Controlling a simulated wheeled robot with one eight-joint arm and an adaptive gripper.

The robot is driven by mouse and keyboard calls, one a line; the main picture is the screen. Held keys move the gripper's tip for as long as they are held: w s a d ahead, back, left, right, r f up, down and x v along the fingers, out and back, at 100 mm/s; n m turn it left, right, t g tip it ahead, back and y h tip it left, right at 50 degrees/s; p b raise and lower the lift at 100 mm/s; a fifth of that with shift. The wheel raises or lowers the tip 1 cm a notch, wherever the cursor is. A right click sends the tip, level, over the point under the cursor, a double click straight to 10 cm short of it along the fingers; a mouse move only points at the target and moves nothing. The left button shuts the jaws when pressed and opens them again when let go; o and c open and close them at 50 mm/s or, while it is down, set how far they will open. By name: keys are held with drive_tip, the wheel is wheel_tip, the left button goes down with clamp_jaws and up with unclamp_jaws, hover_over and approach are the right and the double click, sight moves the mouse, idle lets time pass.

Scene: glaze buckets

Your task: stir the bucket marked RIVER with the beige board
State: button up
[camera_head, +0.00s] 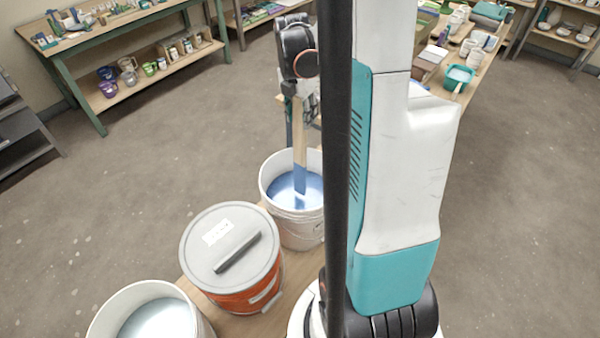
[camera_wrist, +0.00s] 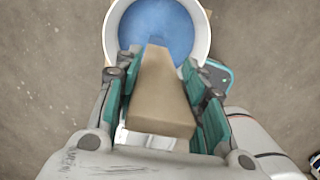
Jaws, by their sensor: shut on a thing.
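The beige board (camera_head: 299,135) is held nearly upright by my gripper (camera_wrist: 160,72). The teal-lined fingers are shut on its upper part, and its near end shows between them in the wrist view (camera_wrist: 163,100). The board's lower part looks blue and reaches down inside a white bucket (camera_head: 300,228) of blue glaze (camera_head: 283,188). Whether its tip touches the bottom is hidden. The same bucket shows below the fingers in the wrist view (camera_wrist: 113,35). No RIVER mark is readable on this bucket.
An orange bucket (camera_head: 238,291) with a grey lid (camera_head: 205,262), a small label and a dark grey bar on top stands beside it. Another white bucket (camera_head: 106,318) with pale glaze is at the lower left. My arm hides the right side. Shelves line the back; open floor lies left.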

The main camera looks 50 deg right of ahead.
drive_tip(key=shift+r+p, duration=3.6)
drive_tip(key=shift+r, duration=1.9)
wheel_tip(320, 180, up, 5)
drive_tip(key=p, duration=0.3)
